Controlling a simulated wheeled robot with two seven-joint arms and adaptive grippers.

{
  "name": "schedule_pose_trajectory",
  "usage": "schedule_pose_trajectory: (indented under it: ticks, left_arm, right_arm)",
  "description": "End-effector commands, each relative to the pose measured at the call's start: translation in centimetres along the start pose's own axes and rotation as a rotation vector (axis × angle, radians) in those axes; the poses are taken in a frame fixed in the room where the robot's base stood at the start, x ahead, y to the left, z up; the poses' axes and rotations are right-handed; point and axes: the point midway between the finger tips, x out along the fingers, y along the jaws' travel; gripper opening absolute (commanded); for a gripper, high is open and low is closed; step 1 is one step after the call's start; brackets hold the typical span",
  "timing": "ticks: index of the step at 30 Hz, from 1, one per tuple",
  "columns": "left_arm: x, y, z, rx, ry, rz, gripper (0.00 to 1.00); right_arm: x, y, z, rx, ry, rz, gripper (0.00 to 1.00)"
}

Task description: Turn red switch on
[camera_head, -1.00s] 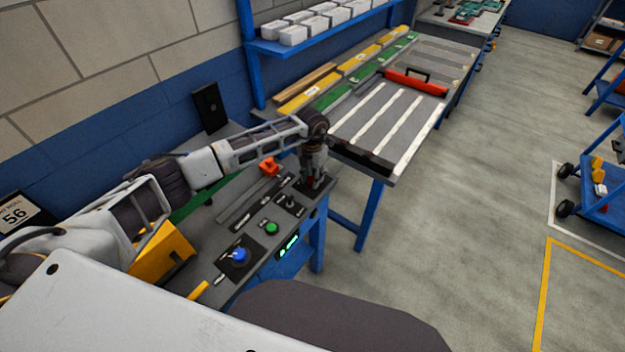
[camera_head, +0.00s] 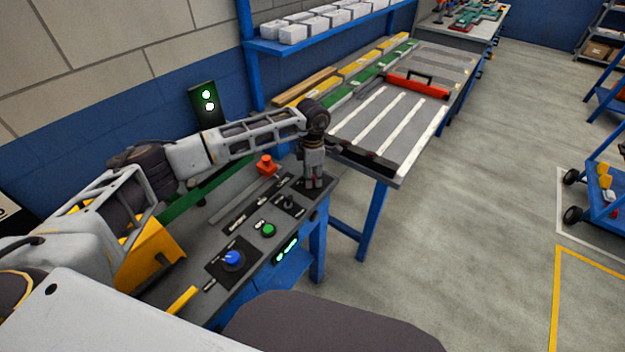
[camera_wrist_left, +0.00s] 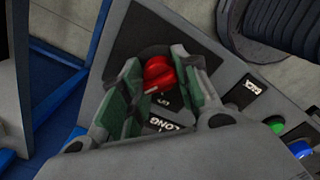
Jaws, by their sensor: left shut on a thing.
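The red switch (camera_wrist_left: 160,75) is a round red knob on a dark plate of the grey control panel (camera_head: 241,213). It shows between the fingers of my left gripper (camera_wrist_left: 163,88) in the left wrist view. The gripper is shut on the knob, with green-grey pads on either side. In the head view my left gripper (camera_head: 314,184) points straight down at the panel's far right end, and it mostly hides the switch. A label reading LONG is beside the knob in the wrist view. My right gripper is out of view.
The panel also bears a blue knob (camera_head: 233,258), a green button (camera_head: 268,230), a small black lever (camera_head: 288,202) and an orange-red part (camera_head: 266,166). A black signal box (camera_head: 207,103) on the wall has lit lamps. A slatted table (camera_head: 388,128) stands behind.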

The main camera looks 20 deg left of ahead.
Motion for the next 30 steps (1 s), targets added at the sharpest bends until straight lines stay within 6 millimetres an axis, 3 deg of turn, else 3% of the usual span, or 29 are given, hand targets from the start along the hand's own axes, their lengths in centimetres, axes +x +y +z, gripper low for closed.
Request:
schedule_pose_trajectory:
  ticks: [21,22,27,30]
  left_arm:
    - [-0.1,0.1,0.0,0.093,-0.001,0.001,0.07]
    - [-0.1,0.1,0.0,0.093,-0.001,0.001,0.34]
    - [-0.1,0.0,0.0,0.092,-0.001,0.001,0.54]
    - [-0.1,0.0,0.0,0.092,0.000,0.000,0.54]
  right_arm:
    - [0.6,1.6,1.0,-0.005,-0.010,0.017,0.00]
    - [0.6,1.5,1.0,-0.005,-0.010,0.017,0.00]
    - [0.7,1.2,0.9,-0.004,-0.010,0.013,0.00]
    - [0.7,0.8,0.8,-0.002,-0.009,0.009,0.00]
